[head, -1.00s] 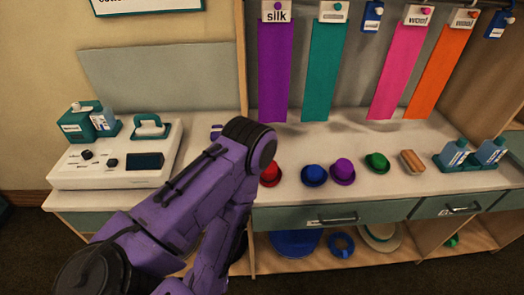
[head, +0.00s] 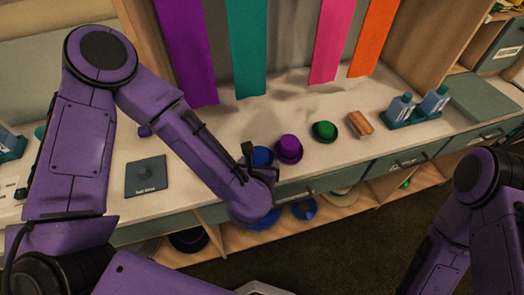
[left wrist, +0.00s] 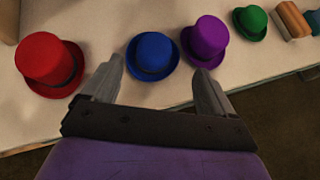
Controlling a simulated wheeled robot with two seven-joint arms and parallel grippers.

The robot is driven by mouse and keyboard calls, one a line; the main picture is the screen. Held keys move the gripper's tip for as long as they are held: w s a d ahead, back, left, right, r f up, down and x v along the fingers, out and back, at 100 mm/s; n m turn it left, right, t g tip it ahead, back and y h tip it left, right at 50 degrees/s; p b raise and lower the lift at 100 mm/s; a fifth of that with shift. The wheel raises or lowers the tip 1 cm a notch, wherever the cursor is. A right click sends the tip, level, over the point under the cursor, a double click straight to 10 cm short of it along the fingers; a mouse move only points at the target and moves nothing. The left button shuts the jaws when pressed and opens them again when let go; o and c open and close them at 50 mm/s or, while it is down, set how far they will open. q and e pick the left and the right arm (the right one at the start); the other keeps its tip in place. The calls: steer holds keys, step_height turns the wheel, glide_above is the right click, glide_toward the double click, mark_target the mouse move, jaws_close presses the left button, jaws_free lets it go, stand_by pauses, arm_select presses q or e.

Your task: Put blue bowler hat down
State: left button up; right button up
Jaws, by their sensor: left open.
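The blue bowler hat (left wrist: 153,52) stands upright on the pale counter (head: 215,130), between a red top hat (left wrist: 50,64) and a purple hat (left wrist: 207,39). In the head view the blue hat (head: 262,155) is partly hidden by my left gripper. My left gripper (left wrist: 158,80) is open and empty, its fingertips at either side of the blue hat's near brim. I cannot tell whether they touch it. In the head view the left gripper (head: 260,168) is over the counter's front edge. My right arm shows at the right edge, its gripper out of view.
The purple hat (head: 289,148) is close to the right of the blue one. A green hat (head: 324,131), a wooden-backed brush (head: 360,123) and blue bottles (head: 401,108) stand farther right. A dark square pad (head: 146,178) lies left. Below the counter are drawers and a shelf.

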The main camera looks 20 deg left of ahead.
mark_target(259, 153)
arm_select(q)
steer(key=x, duration=0.2)
steer(key=p+x, duration=0.1)
steer(key=x, duration=0.1)
steer(key=p+x, duration=0.1)
steer(key=x, duration=0.2)
steer(key=shift+a+r, duration=0.15)
steer(key=shift+a, duration=0.25)
steer(key=shift+w+f, duration=0.25)
steer(key=shift+f, duration=0.1)
steer(key=c, duration=1.2)
steer(key=shift+o, duration=0.2)
